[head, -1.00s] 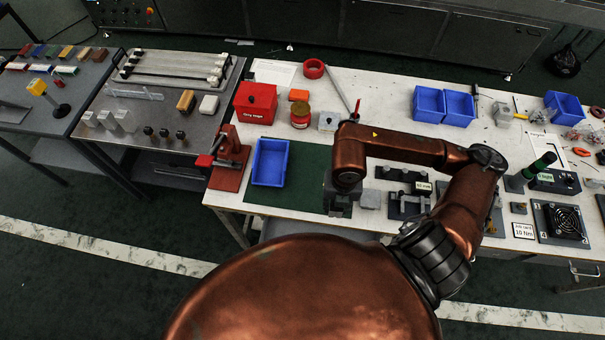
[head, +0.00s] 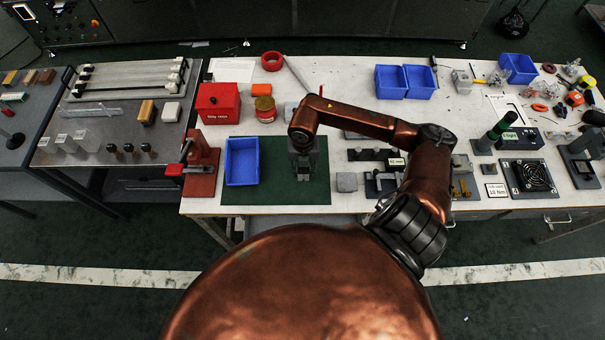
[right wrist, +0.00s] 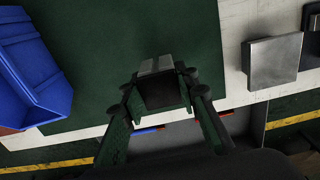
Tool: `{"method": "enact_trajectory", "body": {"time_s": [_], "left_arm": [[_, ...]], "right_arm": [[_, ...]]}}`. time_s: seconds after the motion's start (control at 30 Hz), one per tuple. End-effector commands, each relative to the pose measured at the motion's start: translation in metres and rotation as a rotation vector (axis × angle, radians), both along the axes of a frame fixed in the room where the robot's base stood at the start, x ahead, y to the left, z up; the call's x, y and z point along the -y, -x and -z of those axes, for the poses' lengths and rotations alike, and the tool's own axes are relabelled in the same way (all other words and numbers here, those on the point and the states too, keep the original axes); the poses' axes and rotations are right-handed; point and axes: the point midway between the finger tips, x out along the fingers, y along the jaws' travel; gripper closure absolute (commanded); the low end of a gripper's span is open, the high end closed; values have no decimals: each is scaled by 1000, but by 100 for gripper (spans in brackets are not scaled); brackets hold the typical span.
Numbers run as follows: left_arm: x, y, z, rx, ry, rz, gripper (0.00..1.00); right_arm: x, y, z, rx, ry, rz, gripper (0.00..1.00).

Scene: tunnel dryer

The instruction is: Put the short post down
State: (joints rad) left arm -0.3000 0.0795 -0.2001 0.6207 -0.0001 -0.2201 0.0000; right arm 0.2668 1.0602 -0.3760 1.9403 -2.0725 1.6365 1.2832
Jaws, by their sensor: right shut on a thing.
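My right gripper (head: 303,174) hangs over the right half of the green mat (head: 265,200), between the blue bin and a grey metal block. In the right wrist view the gripper (right wrist: 158,68) is shut, with pale metallic ends close together over the mat. The short post is mostly hidden by the fingers and I cannot make out its outline. I cannot tell whether its lower end touches the mat. My left gripper is not in view.
A blue bin (head: 242,162) stands on the mat's left part. A grey metal block (head: 347,182) lies just right of the mat. A red vise (head: 201,165) stands at the table's left edge. Bare mat lies around the gripper.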

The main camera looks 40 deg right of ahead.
Motion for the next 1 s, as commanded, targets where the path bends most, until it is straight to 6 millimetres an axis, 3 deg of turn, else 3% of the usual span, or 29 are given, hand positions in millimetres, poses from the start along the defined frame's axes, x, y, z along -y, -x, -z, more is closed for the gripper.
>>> {"method": "enact_trajectory", "body": {"time_s": [0.3,0.67,0.7,1.0], "left_arm": [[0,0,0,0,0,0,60],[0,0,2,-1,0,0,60],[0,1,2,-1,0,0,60],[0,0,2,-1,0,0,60]], "right_arm": [[2,-4,34,-2,-1,1,97],[2,-4,40,-1,1,-1,97],[2,-4,40,-1,1,-1,71],[2,-4,39,-1,1,0,54]]}}
